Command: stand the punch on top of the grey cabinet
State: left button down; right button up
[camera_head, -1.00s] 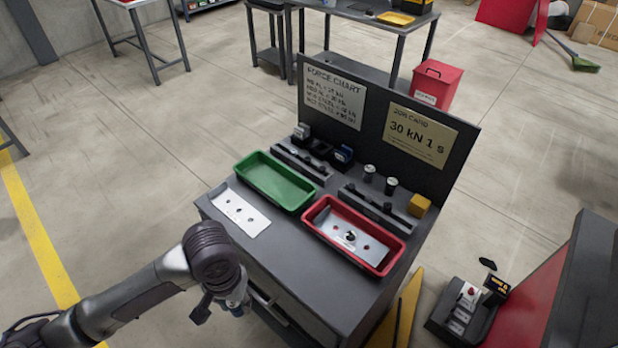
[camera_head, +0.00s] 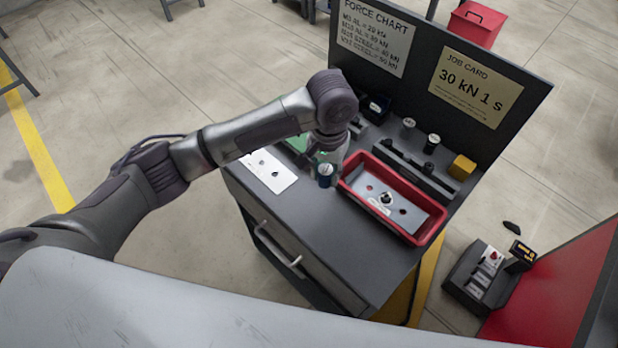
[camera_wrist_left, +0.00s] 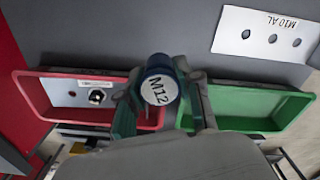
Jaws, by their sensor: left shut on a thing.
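The grey cabinet (camera_head: 345,225) stands in front of me with its flat top in view. My left gripper (camera_head: 327,162) is over that top, between the green tray and the red tray. It is shut on the punch (camera_head: 325,178), a short dark-blue cylinder with a pale end. In the left wrist view the punch (camera_wrist_left: 160,85) sits between the fingers (camera_wrist_left: 160,108), and its end reads M12. I cannot tell whether its lower end touches the cabinet top. My right gripper is not in view.
A red tray (camera_head: 434,234) holding a plate is right of the gripper. A green tray (camera_head: 297,143) is partly hidden behind my arm. A white plate with holes (camera_head: 268,172) lies at left. A tool rack (camera_head: 415,172) and upright board (camera_head: 430,98) stand behind. The front top is clear.

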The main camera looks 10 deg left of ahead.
pick_arm(q)
jog(key=a+f, duration=0.2)
jog(key=a, duration=0.3)
jog(key=shift+f+p, duration=0.3)
jog(key=shift+f, duration=2.2)
jog(key=c, duration=0.8)
grip_release()
jog(key=shift+f, duration=0.1)
jog(key=shift+o, duration=0.2)
notch_tip(320, 180, up, 12)
